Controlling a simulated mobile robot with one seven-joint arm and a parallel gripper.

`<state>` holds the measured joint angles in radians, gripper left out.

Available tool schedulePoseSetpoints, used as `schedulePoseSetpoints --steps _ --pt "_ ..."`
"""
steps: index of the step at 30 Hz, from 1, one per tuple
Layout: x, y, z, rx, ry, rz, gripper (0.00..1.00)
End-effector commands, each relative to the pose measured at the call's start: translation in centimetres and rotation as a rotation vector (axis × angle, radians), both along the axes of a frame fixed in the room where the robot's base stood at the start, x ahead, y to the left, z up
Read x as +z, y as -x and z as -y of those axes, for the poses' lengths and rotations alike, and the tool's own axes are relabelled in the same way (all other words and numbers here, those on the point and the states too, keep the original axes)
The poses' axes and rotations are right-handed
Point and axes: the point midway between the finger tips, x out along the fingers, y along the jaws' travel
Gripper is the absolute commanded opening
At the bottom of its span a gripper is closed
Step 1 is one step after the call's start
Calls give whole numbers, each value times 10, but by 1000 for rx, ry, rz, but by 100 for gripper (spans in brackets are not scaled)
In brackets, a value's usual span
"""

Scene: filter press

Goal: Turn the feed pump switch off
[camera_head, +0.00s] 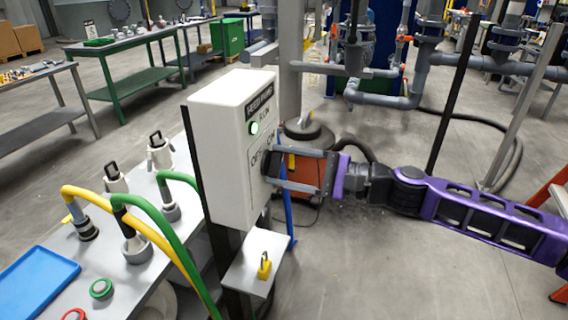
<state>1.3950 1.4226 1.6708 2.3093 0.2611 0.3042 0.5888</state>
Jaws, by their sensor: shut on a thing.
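The feed pump control box (226,145) is a white cabinet on a dark post, seen at an angle in the head view. Its face has a dark label plate, a round green light (253,127) marked RUN, and a panel lettered OFF and ON. My gripper (270,168) reaches in from the right against this panel, its two grey fingers pointing left. It is shut on the switch, which lies between the fingertips and is mostly hidden by them. I cannot tell which way the switch points.
A small shelf (240,278) below the box carries a yellow padlock (264,266). At left, a grey table holds hoses with couplings, a blue tray (37,284) and round buttons. An orange machine stands behind my gripper. Pipes fill the back; open floor lies below my arm.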

Motion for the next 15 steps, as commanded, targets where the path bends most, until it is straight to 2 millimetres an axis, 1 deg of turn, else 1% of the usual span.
schedulePoseSetpoints --steps 15 --pt "-1 1 0 1 154 429 9"
